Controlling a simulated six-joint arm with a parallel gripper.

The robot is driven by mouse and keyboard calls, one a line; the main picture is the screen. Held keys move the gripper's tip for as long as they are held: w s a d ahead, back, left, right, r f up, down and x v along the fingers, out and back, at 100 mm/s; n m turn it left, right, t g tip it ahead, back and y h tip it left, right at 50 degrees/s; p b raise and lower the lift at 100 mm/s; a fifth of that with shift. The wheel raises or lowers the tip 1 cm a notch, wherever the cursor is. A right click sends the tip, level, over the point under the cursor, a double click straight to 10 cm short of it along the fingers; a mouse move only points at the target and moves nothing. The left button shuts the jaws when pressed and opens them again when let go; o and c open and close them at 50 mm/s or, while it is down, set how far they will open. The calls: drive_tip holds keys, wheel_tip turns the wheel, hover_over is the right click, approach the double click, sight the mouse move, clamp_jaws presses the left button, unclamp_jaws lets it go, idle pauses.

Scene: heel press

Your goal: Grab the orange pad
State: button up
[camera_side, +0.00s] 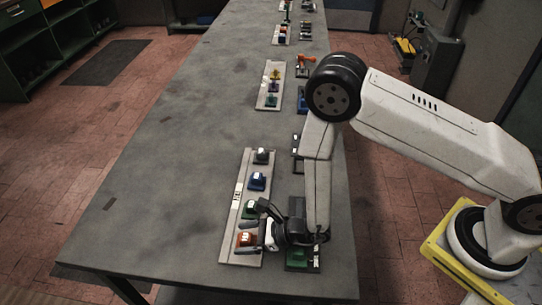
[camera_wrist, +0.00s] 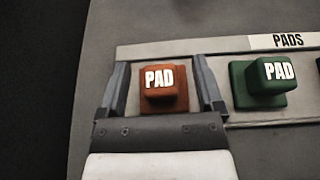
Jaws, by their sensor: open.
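The orange pad (camera_wrist: 160,92) sits on a tray (camera_wrist: 165,51) marked "PADS" and carries the word "PAD". In the side view the orange pad (camera_side: 246,240) is at the near end of the tray (camera_side: 233,208). My gripper (camera_wrist: 162,84) is open, with one finger on either side of the orange pad in the wrist view. I cannot tell whether the fingers touch it. In the side view my gripper (camera_side: 256,228) is low over the tray's near end, beside the pad.
A green pad (camera_wrist: 262,82) is just right of my gripper's right finger. A blue pad (camera_side: 257,182) and a black pad (camera_side: 262,156) stand farther along the tray. A green item (camera_side: 300,257) lies right of the tray. The table's left side (camera_side: 150,180) is clear.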

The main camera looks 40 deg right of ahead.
sight(245, 236)
idle(0.4)
clamp_jaws()
drive_tip(key=shift+r, duration=0.1)
drive_tip(key=shift+r, duration=4.95)
drive_tip(key=shift+w, duration=0.1)
